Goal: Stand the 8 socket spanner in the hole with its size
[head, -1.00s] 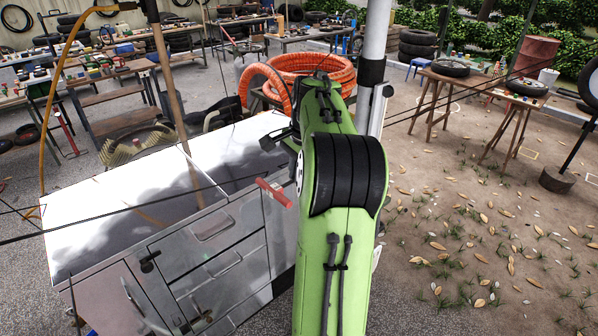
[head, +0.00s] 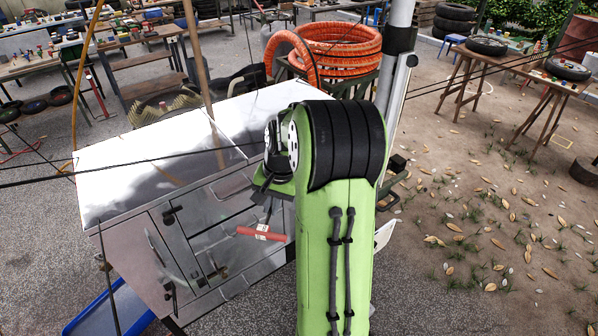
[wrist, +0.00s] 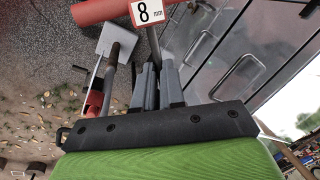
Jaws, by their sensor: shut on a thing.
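The 8 socket spanner has a red cross-handle (head: 262,233) with a white label, seen just left of my green arm in front of the cart's drawers. In the wrist view its label (wrist: 149,11) reads 8 mm, and a grey shaft (wrist: 153,42) runs from it down between the fingers. My gripper (wrist: 157,75) is shut on that shaft, close below the handle. The spanner is held in the air. The socket end is hidden. In the head view my arm hides most of the gripper. I cannot make out a hole marked 8.
A metal cart (head: 130,160) with a bright top, drawers and doors stands left of my arm. An orange hose coil (head: 335,45) is behind it. A blue object (head: 110,308) lies low at left. A dark rod (wrist: 113,65) and red part (wrist: 93,103) show beside the fingers.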

